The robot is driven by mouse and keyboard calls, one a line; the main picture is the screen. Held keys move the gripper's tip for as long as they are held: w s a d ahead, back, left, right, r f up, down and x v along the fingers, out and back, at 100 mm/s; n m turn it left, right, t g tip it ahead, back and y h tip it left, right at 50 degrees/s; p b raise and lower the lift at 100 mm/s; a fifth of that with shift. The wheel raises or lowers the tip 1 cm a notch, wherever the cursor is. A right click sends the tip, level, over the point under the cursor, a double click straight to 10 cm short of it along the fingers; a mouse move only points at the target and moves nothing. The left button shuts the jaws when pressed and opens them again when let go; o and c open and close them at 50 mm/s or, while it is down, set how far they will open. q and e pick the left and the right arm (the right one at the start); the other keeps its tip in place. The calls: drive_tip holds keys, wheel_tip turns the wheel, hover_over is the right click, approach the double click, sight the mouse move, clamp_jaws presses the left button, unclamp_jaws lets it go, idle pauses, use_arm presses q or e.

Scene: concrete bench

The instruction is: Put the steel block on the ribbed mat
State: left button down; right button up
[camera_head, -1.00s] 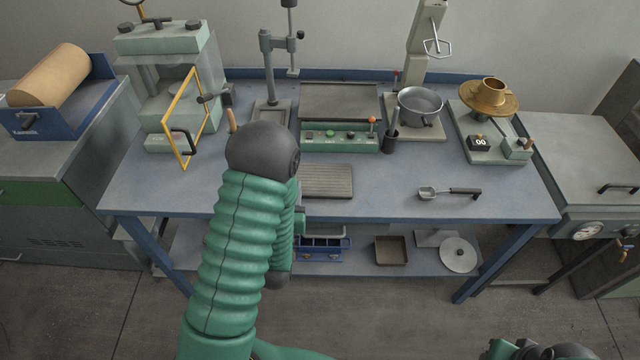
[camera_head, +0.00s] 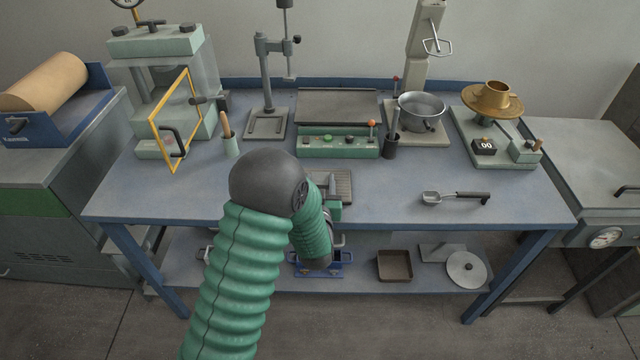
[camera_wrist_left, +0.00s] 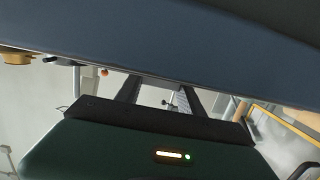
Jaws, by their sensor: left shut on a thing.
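The ribbed mat (camera_head: 343,190) lies near the front middle of the blue bench, partly covered by my left arm and gripper. My left gripper (camera_head: 332,182) is over the mat in the head view, its fingers pointing away from me. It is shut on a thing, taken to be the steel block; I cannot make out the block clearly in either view. In the left wrist view the two dark fingers (camera_wrist_left: 157,92) stand out past the palm, with the bench edge above them. Whether the block touches the mat cannot be told. My right gripper is out of view.
A scoop (camera_head: 455,198) lies right of the mat. Behind the mat stands a green control box (camera_head: 338,146), with a dark cup (camera_head: 390,148) beside it. The bench between mat and scoop is clear.

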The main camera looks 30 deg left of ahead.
use_arm(q)
drive_tip(key=shift+a, duration=0.15)
drive_tip(key=c, duration=0.7)
unclamp_jaws()
drive_tip(key=shift+a, duration=0.1)
drive_tip(key=shift+r, duration=0.1)
drive_tip(key=shift+s+d, duration=0.3)
drive_tip(key=shift+d, duration=0.05)
drive_tip(key=v, duration=0.8)
drive_tip(key=shift+s+p, duration=0.15)
drive_tip(key=shift+p, duration=0.15)
drive_tip(key=p+v, duration=0.3)
